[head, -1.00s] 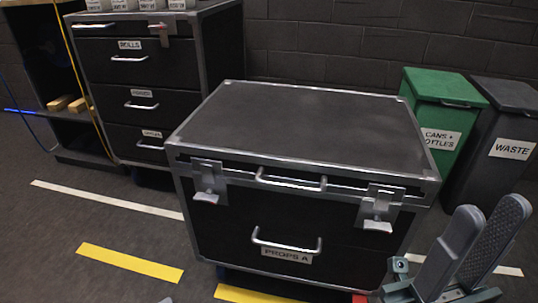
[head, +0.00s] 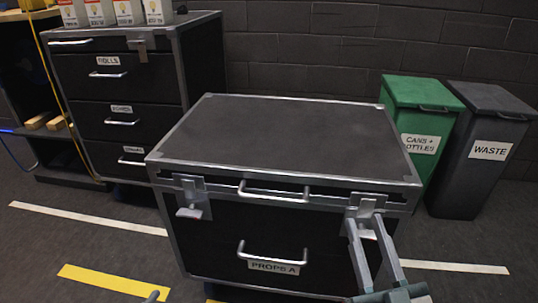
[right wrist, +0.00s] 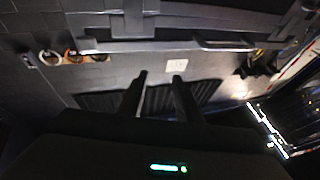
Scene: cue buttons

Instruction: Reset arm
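My right gripper (head: 367,224) is at the lower right in the head view. Its two grey fingers point up and overlap the right latch (head: 366,207) of the black case (head: 285,125); I cannot tell whether they touch it. In the right wrist view the fingers (right wrist: 160,76) are apart with nothing between them. A small grey tip (head: 152,296) at the bottom edge of the head view may be my left gripper; the rest of it is out of frame. The case lid is down, and its front drawer, labelled PROPS A (head: 274,267), looks shut.
A dark drawer cabinet (head: 120,100) with small boxes (head: 130,12) on top stands at the left. A green bin (head: 424,135) and a grey waste bin (head: 485,150) stand at the right by the brick wall. Taped floor is open at the lower left and right.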

